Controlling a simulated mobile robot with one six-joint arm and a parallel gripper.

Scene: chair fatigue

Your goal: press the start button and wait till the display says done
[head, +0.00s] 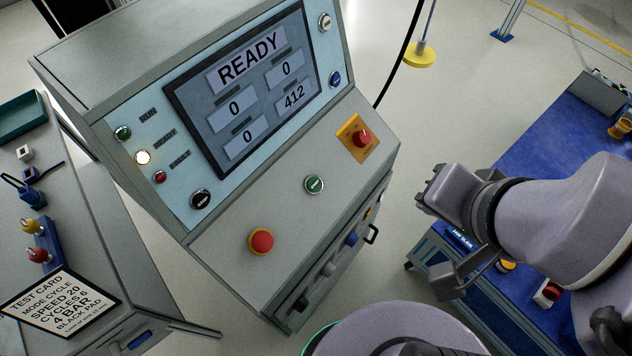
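The control cabinet (140,65) stands in the middle left of the head view. Its display (222,125) reads READY, with 0, 0, 0 and 412 in the boxes below. A green round button (314,184) sits on the sloped front panel; its marking is too small to read. My gripper (430,185) is to the right of the cabinet, apart from the green button, with its tip towards the panel. Its fingers look close together, but I cannot make out whether there is a gap. Nothing is visibly held.
Of three lamps at the display's left, the pale middle lamp (143,157) glows. A test card (60,303) lies at lower left. A blue-topped bench (545,130) stands right.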

